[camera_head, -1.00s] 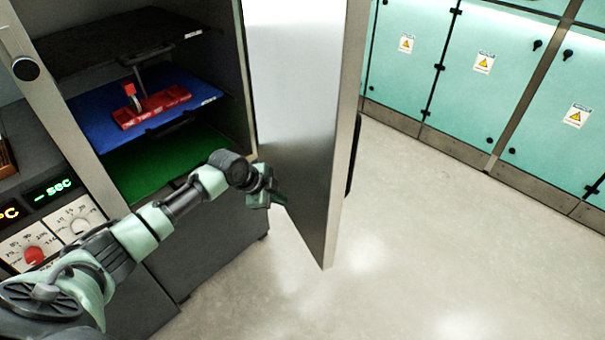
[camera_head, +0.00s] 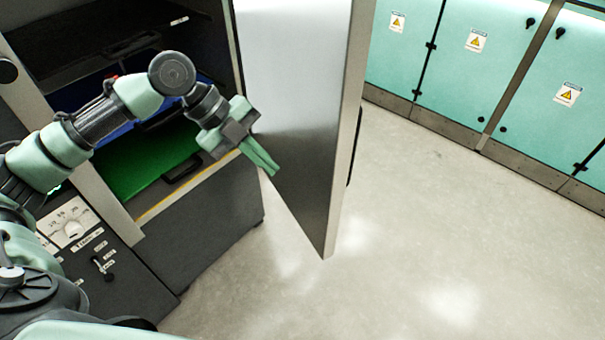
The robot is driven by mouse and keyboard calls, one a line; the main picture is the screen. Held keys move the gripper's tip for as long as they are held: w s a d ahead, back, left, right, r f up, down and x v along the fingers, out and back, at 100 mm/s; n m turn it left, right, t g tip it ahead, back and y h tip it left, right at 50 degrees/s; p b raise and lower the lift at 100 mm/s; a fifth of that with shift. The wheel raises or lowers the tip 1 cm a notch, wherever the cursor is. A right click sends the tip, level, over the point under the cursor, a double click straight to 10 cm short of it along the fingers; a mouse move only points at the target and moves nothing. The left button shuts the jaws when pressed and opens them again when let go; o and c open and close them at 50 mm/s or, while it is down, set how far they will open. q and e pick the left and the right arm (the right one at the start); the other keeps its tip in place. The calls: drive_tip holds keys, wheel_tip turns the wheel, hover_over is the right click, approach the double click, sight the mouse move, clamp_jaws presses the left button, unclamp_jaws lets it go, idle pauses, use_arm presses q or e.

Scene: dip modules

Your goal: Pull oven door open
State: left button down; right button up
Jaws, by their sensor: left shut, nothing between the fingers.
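The oven door (camera_head: 292,110) stands wide open, its metal inner face toward me and its edge pointing to the front right. The oven (camera_head: 215,215) is at the left, with its inside exposed. My left gripper (camera_head: 268,168) is shut and empty. In the picture its fingertips overlap the lower left part of the door's inner face; I cannot tell whether they touch it. The door's handle side is mostly hidden; a dark strip (camera_head: 354,150) shows behind its far edge. My right gripper is not in view.
Inside the oven are a black shelf (camera_head: 80,45), a blue shelf largely behind my arm, and a green shelf (camera_head: 140,165). A control panel (camera_head: 75,225) is at the lower left. Teal cabinets (camera_head: 480,75) line the back right. The floor (camera_head: 430,220) is clear.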

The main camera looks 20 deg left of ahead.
use_arm(q)
drive_tip(key=p, duration=0.2)
approach(327, 199)
wheel_tip(327, 199, down, 2)
drive_tip(key=s, duration=0.3)
drive_tip(key=shift+w+d+f+p, duration=0.25)
drive_tip(key=shift+w+d, duration=0.2)
drive_tip(key=shift+w, duration=0.15)
drive_tip(key=shift+w+d+f+p, duration=0.2)
drive_tip(key=shift+w+d+p, duration=0.1)
drive_tip(key=shift+w+d, duration=0.25)
drive_tip(key=shift+w+d+f+p, duration=0.25)
drive_tip(key=shift+w+d, duration=0.1)
drive_tip(key=shift+w, duration=0.3)
drive_tip(key=w+d+n+t+b, duration=0.1)
drive_tip(key=w+d+n, duration=0.1)
drive_tip(key=w+d, duration=0.4)
drive_tip(key=w+d+n+t+y+b, duration=0.1)
drive_tip(key=w+d+n+b, duration=0.1)
drive_tip(key=w+d, duration=0.4)
drive_tip(key=w, duration=0.4)
drive_tip(key=shift+w+n+t, duration=0.3)
drive_tip(key=shift+w, duration=0.05)
drive_tip(key=shift+d+r, duration=0.1)
drive_tip(key=shift+d, duration=0.05)
